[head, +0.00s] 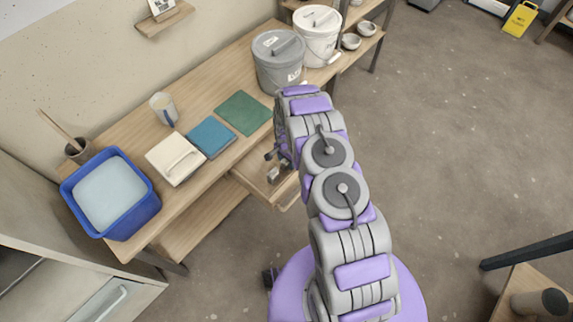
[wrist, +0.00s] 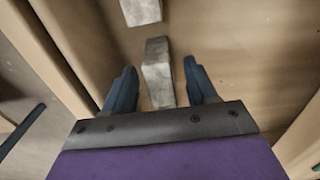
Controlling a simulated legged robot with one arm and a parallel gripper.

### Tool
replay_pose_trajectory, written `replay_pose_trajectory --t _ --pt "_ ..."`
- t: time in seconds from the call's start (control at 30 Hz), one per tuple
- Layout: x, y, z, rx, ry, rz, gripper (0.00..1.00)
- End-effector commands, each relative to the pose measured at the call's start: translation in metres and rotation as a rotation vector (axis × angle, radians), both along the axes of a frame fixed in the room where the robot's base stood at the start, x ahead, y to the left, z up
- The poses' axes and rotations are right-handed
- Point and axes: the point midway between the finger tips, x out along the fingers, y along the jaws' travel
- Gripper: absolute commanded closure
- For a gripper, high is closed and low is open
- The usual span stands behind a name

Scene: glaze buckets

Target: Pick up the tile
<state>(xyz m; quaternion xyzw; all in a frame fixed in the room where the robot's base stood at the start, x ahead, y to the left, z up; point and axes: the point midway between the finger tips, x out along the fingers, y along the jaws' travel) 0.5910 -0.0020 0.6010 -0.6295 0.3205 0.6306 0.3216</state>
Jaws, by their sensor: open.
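My gripper (wrist: 160,66) is open, its two blue fingers on either side of a small grey block (wrist: 157,84) that could be the tile. I cannot tell whether the fingers are at its height or above it. A second grey block (wrist: 142,11) lies just beyond it. In the head view my gripper is partly hidden by my arm, over an open wooden drawer (head: 246,182) under the bench. Flat squares lie on the bench: a green one (head: 243,112), a blue one (head: 211,136) and a cream one (head: 166,151) with a raised strip.
The wooden bench (head: 208,85) also holds a blue tub (head: 142,212), a mug (head: 164,108), a brush pot (head: 77,150), a grey bucket (head: 279,68) and a white bucket (head: 318,42). Drawer walls flank my gripper. The floor at right is mostly clear.

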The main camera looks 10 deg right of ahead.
Motion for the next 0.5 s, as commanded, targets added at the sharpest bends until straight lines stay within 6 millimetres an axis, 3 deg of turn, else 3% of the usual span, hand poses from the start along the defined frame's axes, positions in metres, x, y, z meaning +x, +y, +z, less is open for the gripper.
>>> replay_pose_trajectory --t 0.1,0.37,0.5 --pt "-0.0005 0.0003 -0.0165 -0.001 0.000 0.001 0.43" --pt "-0.0004 0.0004 -0.0170 -0.002 -0.001 0.001 0.44" --pt "-0.0005 0.0003 -0.0171 -0.002 0.000 0.000 0.57"
